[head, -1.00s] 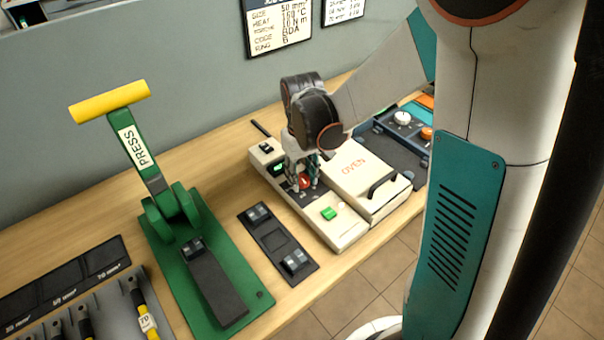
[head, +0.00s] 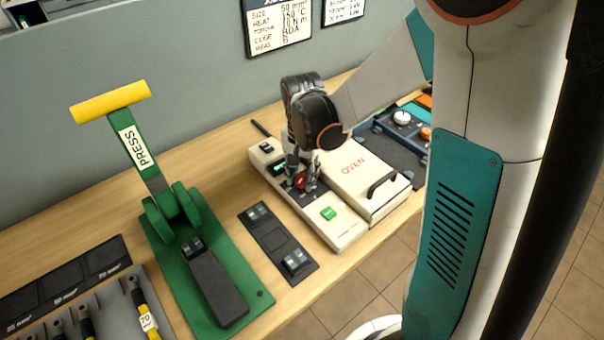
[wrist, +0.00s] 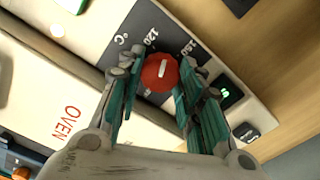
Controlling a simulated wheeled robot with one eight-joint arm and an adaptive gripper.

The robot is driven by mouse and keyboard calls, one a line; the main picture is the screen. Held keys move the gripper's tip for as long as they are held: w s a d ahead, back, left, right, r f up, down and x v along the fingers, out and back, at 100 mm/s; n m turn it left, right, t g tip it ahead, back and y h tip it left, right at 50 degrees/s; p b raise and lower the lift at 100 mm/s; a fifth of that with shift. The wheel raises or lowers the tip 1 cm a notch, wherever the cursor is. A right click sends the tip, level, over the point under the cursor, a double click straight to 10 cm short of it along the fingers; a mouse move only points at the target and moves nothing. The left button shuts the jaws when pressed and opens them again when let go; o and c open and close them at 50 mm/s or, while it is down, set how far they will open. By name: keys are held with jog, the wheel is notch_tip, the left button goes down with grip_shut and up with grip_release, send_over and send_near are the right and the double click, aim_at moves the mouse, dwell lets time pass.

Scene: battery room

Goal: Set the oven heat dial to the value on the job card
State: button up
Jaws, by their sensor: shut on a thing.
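The oven (head: 345,222) is a cream box with a lid (head: 352,165) marked OVEN and a control strip on its left. The red heat dial (wrist: 160,73) with a white pointer mark sits on a dark plate (wrist: 150,28) marked °C, with 120 and a partly hidden number. My gripper (wrist: 158,82) is shut on the dial, one finger on each side; in the head view the gripper (head: 302,180) points down over it. A small green display (wrist: 225,92) is beside it, too small to read surely. The job card (head: 277,25) on the wall reads HEAT, apparently 150 °C, blurred.
A green button (head: 328,213) is on the oven's near end. A blue-grey tray (head: 385,140) with knobs is at the right.

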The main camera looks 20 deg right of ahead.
aim_at(302, 178)
jog(key=m, duration=0.4)
jog(key=shift+m, duration=2.2)
jog(key=o, duration=1.1)
jog(key=shift+c, duration=0.2)
notch_tip(302, 178, up, 12)
